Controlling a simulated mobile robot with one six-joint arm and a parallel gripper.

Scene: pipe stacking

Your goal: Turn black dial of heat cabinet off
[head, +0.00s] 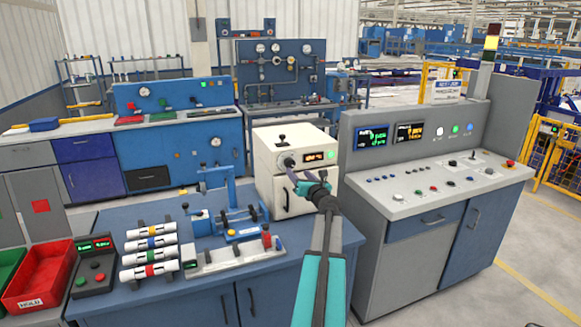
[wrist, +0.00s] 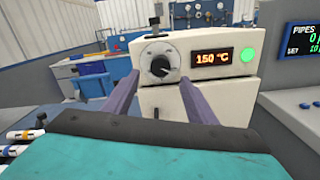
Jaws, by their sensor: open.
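The white heat cabinet (head: 270,142) stands at the back right of the blue workbench, and its front fills the middle of the wrist view (wrist: 218,88). Its black dial (wrist: 159,66) sits on a pale round scale at the upper left of the front. In the head view the dial (head: 289,162) is small and close to my gripper. A display (wrist: 212,58) reads 150 °C, and a green light (wrist: 249,56) glows right of it. My gripper (head: 301,179) is open and empty in front of the cabinet. In the wrist view its two fingers (wrist: 156,92) point toward the front, below and either side of the dial.
A grey control console (head: 430,150) stands close on the right. A blue clamp fixture (head: 228,212) and several banded white pipes (head: 150,250) are left of my arm on the workbench. A small black lever (wrist: 154,22) stands on the cabinet top.

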